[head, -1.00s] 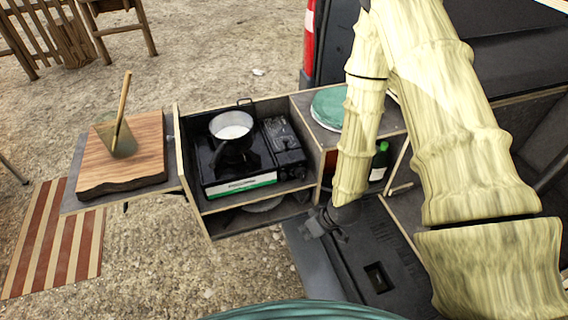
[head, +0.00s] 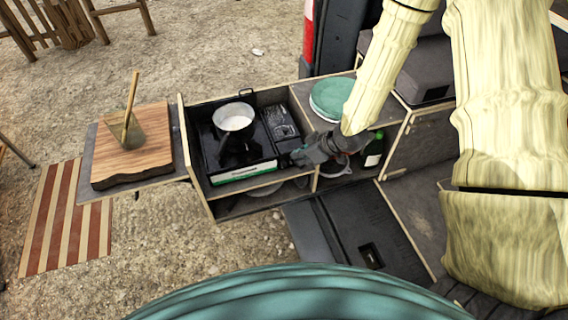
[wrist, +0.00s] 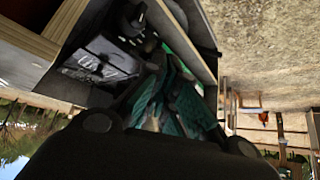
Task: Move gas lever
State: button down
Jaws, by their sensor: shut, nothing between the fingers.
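A black portable gas stove (head: 240,150) sits in the pull-out wooden box, with a green and white label on its front. Its right-hand section (head: 281,123) also shows in the wrist view (wrist: 105,58). The gas lever itself is too small to make out; the stove's front right corner is partly hidden behind my gripper. My gripper (head: 296,158) is shut and empty at that corner; I cannot tell whether it touches the stove.
A white pot (head: 235,117) stands on the burner. Teal plates (head: 332,98) lie on the box top beside my arm, and a green bottle (head: 374,150) stands in the compartment below. A cutting board (head: 130,160) with a glass is at left.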

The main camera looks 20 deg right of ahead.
aim_at(286, 164)
jog(key=shift+f, duration=0.1)
jog(key=b+x, duration=0.3)
jog(key=x, duration=0.2)
jog(key=shift+f+b, duration=0.2)
jog(key=shift+b, duration=0.1)
jog(key=shift+w+a+f+b, duration=0.35)
jog(key=shift+w+f, duration=0.1)
jog(key=shift+f, duration=0.15)
jog(key=shift+s+d+f, duration=0.2)
jog(key=shift+s+d, duration=0.75)
jog(key=shift+s, duration=0.2)
